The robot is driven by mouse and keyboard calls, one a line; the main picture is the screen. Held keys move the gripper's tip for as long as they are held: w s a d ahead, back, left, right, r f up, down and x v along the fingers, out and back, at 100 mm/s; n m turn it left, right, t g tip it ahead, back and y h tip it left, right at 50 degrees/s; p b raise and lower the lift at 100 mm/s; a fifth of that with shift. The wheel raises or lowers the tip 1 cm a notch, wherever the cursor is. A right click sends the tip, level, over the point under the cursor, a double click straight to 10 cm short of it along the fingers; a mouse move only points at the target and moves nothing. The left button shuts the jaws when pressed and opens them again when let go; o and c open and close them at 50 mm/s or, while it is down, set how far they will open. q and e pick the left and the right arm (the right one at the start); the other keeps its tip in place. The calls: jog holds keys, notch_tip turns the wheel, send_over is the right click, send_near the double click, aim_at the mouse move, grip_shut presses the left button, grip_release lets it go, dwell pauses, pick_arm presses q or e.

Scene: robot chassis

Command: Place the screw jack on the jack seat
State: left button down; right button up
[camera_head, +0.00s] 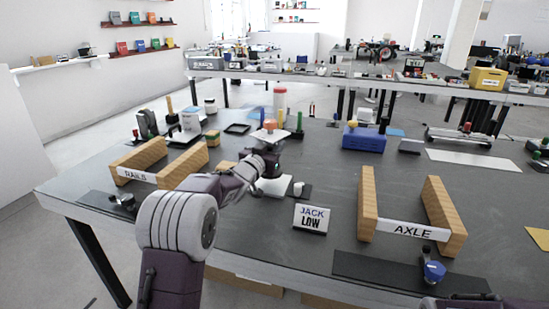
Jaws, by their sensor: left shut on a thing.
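My left gripper (270,160) is at the middle of the table and shut on what seems to be the screw jack; its own wrist hides most of it. A pale flat plate with an orange top (270,135) shows just beyond the gripper. A white plate (273,187) lies below the gripper. A dark square pad (303,193) with a small white piece (298,187) is to its right, behind a sign reading JACK LOW (311,218). I cannot tell for sure which of these is the jack seat.
Wooden blocks labelled RAILS (140,175) stand left, and wooden blocks labelled AXLE (410,230) stand right. A blue and dark tool (432,270) is on a dark strip (365,268) at the front right. A blue box (364,140) stands further back.

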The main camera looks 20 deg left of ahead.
pick_arm(q)
notch_tip(320, 180, down, 3)
jog(key=shift+f+b, duration=0.2)
jog(key=shift+b, duration=0.45)
jog(key=shift+f, duration=0.15)
jog(key=c, duration=1.1)
grip_release()
jog(key=shift+r, duration=0.25)
jog(key=s, duration=0.4)
jog(key=s+a, duration=0.1)
jog(key=s, duration=0.3)
jog(key=s+a+p, duration=0.1)
jog(key=s, duration=0.3)
jog(key=shift+f, duration=0.1)
